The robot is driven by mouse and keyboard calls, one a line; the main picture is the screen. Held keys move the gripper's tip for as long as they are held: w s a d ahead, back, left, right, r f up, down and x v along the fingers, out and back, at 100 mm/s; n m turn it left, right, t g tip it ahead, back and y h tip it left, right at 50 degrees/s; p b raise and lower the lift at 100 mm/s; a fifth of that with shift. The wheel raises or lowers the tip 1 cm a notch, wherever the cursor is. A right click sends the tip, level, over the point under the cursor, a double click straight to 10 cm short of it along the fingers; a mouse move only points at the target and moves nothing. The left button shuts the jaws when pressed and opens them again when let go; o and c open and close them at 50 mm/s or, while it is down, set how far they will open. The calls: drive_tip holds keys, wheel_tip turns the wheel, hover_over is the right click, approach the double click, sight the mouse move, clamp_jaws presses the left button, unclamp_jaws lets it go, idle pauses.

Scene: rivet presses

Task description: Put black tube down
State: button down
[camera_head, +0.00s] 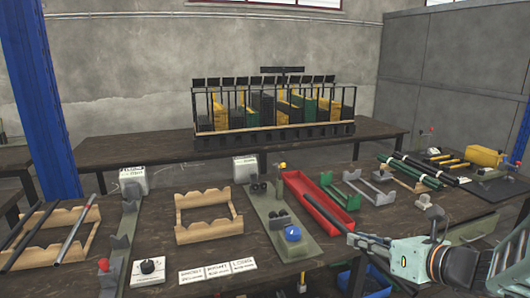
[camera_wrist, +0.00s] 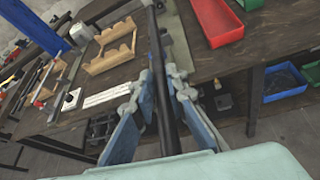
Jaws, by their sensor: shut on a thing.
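A black tube (camera_wrist: 163,95) runs lengthwise between the fingers of my gripper (camera_wrist: 160,82) in the wrist view. The gripper is shut on it, and its far end reaches up over the table edge area. A wooden rack (camera_head: 91,232) at the left carries dark tubes (camera_head: 25,237) and a grey one. A second wooden rack (camera_head: 207,214) in the middle is empty; it also shows in the wrist view (camera_wrist: 110,48).
A red tray (camera_head: 318,203) and green and grey holders (camera_head: 340,191) stand right of a press plate with a blue knob (camera_head: 292,233). White label cards (camera_head: 218,272) lie at the front. Green and black tubes (camera_head: 412,168) lie at the right. A bin rack (camera_head: 270,110) stands behind.

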drive_tip(key=w+a+f+n+g+y, duration=0.3)
drive_tip(key=a+f+n+g+y, duration=0.15)
drive_tip(key=a+f, duration=0.5)
wheel_tip(320, 180, up, 17)
drive_tip(key=d+p, duration=0.1)
drive_tip(key=p, duration=2.4)
drive_tip(key=shift+n, duration=0.45)
drive_tip(key=shift+f+y, duration=0.15)
drive_tip(key=shift+y, duration=0.1)
